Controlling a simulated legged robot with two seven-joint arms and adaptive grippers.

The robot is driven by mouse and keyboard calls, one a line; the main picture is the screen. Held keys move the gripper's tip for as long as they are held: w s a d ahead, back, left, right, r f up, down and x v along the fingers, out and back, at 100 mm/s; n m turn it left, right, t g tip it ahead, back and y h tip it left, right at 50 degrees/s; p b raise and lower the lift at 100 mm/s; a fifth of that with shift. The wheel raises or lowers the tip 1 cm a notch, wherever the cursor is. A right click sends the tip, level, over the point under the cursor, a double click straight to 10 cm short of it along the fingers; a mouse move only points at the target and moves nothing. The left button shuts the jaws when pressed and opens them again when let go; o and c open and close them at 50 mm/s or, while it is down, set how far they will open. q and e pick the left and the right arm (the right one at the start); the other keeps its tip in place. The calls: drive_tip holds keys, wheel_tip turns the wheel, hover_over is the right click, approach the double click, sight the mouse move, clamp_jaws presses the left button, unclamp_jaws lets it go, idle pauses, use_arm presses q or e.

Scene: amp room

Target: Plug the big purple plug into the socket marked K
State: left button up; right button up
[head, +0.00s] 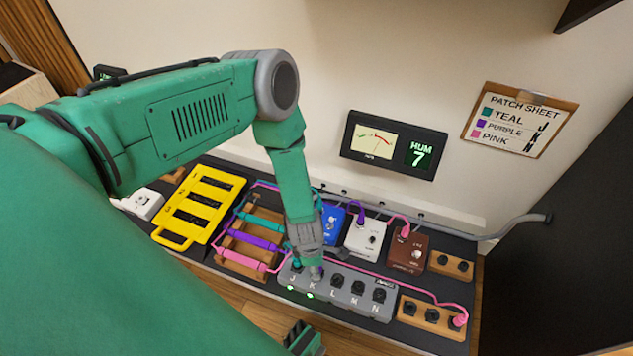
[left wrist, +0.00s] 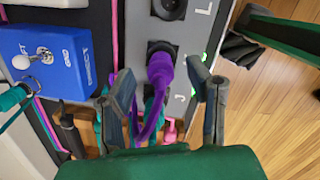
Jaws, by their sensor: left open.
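The socket strip (head: 345,290) has a row of sockets marked J, K, L, M and N. The big purple plug (left wrist: 160,68) stands in the socket between J and L, the K position; its purple cable hangs towards J. The K label is hidden by a finger in the left wrist view. My left gripper (head: 312,266) is over the strip. Its fingers (left wrist: 162,72) are open on either side of the plug, with gaps visible. A teal plug (head: 296,264) is at J. My right gripper (head: 303,338) is partly visible at the bottom edge; its jaws are unclear.
Green lights show at J and K. Blue (head: 332,224), white (head: 364,239) and brown (head: 408,250) pedals stand behind the strip. A wooden cable rack (head: 236,255) and yellow frame (head: 200,205) are left. A wooden block (head: 430,316) holds a pink plug (head: 460,320) at right.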

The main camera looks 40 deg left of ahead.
use_arm(q)
wheel_tip(320, 180, up, 12)
drive_tip(key=a, duration=0.1)
drive_tip(key=shift+s, duration=0.4)
drive_tip(key=shift+f, duration=0.1)
drive_tip(key=shift+s, duration=0.1)
drive_tip(key=s+a+r+m+y, duration=0.15)
drive_tip(key=s+r+m, duration=0.25)
drive_tip(key=s+m, duration=0.6)
drive_tip(key=s+a+r+m, duration=0.25)
drive_tip(key=s+m, duration=0.25)
drive_tip(key=m, duration=0.9)
wheel_tip(320, 180, up, 15)
drive_tip(key=m+p, duration=0.1)
drive_tip(key=p, duration=1.3)
drive_tip(key=shift+s+d, duration=0.3)
drive_tip(key=shift+s, duration=0.1)
